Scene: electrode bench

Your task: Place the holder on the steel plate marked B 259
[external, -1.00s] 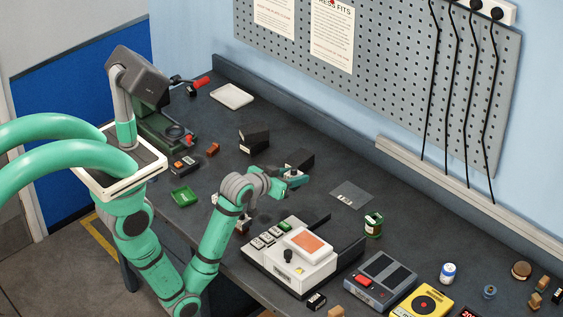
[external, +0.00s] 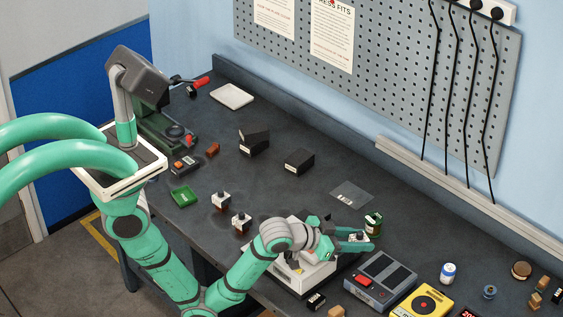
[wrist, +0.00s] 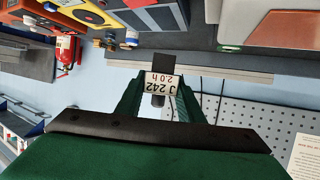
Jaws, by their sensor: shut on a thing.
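My gripper (external: 357,239) is shut on a small holder (wrist: 162,82), which also shows as a pale bit between the fingers in the external view. In the wrist view its white label reads J 242, 2.0 h, upside down, and my green fingers (wrist: 159,98) are on both sides of it. In the external view my gripper hangs over the white machine's right end, near a green jar (external: 373,224). A thin grey plate (external: 351,194) lies on the bench behind my gripper, apart from it. Its marking is too small to read, so I cannot tell whether it is B 259.
Two similar small pieces (external: 221,200) with pale tops stand left of my arm. Two black blocks (external: 254,143) stand farther back. The white machine (external: 302,279) is partly hidden by my arm. A grey box (external: 381,280) and yellow box (external: 422,302) stand at right.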

